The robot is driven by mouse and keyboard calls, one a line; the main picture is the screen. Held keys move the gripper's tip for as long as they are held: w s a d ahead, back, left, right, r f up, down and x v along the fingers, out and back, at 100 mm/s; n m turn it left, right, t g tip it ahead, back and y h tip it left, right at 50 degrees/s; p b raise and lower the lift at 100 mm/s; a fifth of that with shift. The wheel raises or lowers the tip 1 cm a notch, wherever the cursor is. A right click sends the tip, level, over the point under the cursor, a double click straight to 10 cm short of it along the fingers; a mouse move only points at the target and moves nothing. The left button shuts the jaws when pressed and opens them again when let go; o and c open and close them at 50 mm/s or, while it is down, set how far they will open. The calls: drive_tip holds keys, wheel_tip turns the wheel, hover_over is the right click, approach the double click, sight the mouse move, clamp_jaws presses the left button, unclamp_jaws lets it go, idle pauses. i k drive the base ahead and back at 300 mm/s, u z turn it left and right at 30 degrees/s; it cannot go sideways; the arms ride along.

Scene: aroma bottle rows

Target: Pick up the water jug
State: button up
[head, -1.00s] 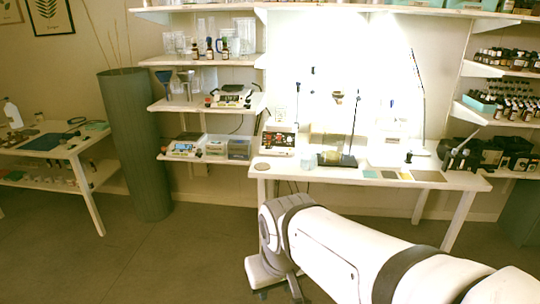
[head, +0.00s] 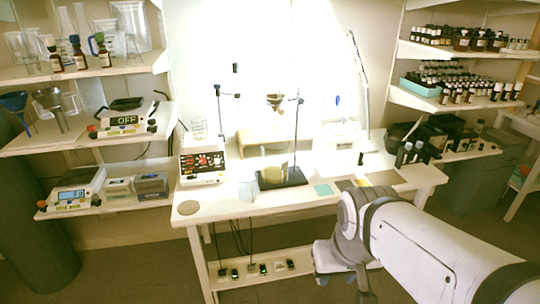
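I cannot single out a water jug for certain. A clear glass vessel (head: 246,188) stands on the white workbench (head: 215,207), left of a dark-based stand. Larger clear jugs and beakers (head: 130,24) stand on the upper left shelf. My arm reaches in from the lower right, in front of the bench. The end of my arm, with my gripper (head: 364,287), hangs low near the bottom edge, apart from all vessels. Its fingers are not clear enough to tell open from shut.
Scales (head: 80,190) sit on the left shelf. Rows of dark bottles (head: 468,90) fill the right shelves. A tall green-grey cylinder (head: 35,235) stands at left.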

sight(248, 180)
drive_tip(key=u, duration=0.3)
drive_tip(key=i, duration=1.4)
drive_tip(key=u, duration=0.95)
drive_tip(key=k, duration=0.7)
drive_tip(key=u, duration=0.2)
drive_tip(key=i, duration=0.75)
drive_tip(key=z, duration=0.1)
